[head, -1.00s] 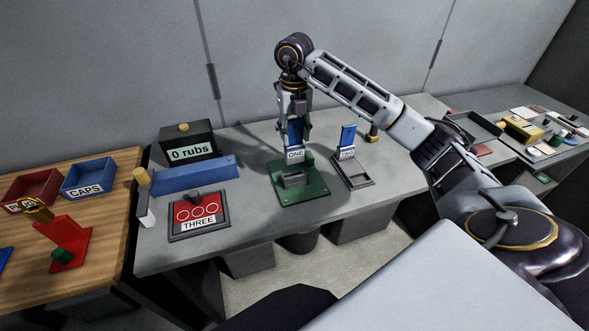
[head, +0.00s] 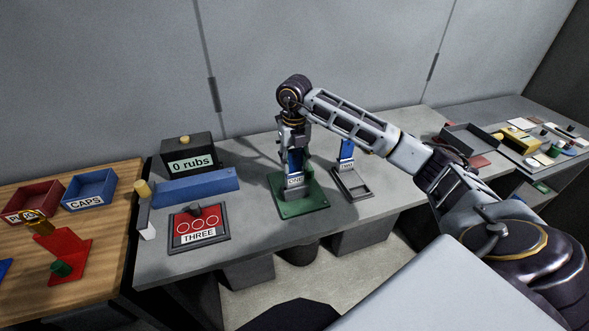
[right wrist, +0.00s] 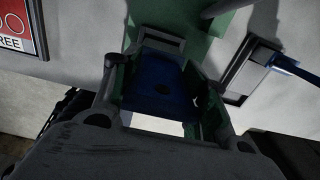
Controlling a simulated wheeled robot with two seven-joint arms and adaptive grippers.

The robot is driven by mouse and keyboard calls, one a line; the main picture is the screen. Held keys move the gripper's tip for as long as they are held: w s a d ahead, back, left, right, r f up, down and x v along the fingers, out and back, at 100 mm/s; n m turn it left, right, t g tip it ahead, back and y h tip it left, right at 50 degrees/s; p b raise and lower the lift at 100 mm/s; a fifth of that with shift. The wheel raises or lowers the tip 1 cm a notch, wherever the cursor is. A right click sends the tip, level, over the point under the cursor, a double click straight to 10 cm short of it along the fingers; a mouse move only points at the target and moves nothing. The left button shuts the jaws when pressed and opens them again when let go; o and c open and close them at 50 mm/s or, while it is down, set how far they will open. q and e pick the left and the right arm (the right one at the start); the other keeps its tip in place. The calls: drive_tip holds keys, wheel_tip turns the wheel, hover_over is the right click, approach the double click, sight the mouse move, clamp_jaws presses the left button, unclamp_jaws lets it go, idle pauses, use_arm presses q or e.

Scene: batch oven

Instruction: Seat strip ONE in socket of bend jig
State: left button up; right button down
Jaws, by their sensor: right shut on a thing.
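Strip ONE (head: 295,161) is a blue upright strip with a white "ONE" label at its lower end. My right gripper (head: 297,150) is shut on it from above; in the right wrist view, the blue strip (right wrist: 158,88) lies between the two fingers (right wrist: 160,100). The bend jig (head: 317,205) is a green plate, with the strip's lower end low over its middle. The jig's grey socket piece (right wrist: 160,40) shows just beyond the strip in the right wrist view. I cannot tell whether the strip's end is inside the socket. My left gripper is out of view.
A grey stand (head: 356,190) holding blue strip TWO (head: 347,150) is close on the right. A "THREE" panel (head: 199,222), a long blue block (head: 195,187) and a "0 rubs" box (head: 188,147) are on the left.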

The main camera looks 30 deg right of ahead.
sight(294, 173)
drive_tip(key=shift+f, duration=1.8)
drive_tip(key=shift+f, duration=0.1)
drive_tip(key=c, duration=0.8)
unclamp_jaws()
drive_tip(key=shift+p, duration=0.3)
wheel_tip(294, 173, up, 10)
drive_tip(key=shift+f+b, duration=0.1)
drive_tip(key=shift+b, duration=0.75)
drive_tip(key=shift+r, duration=1.2)
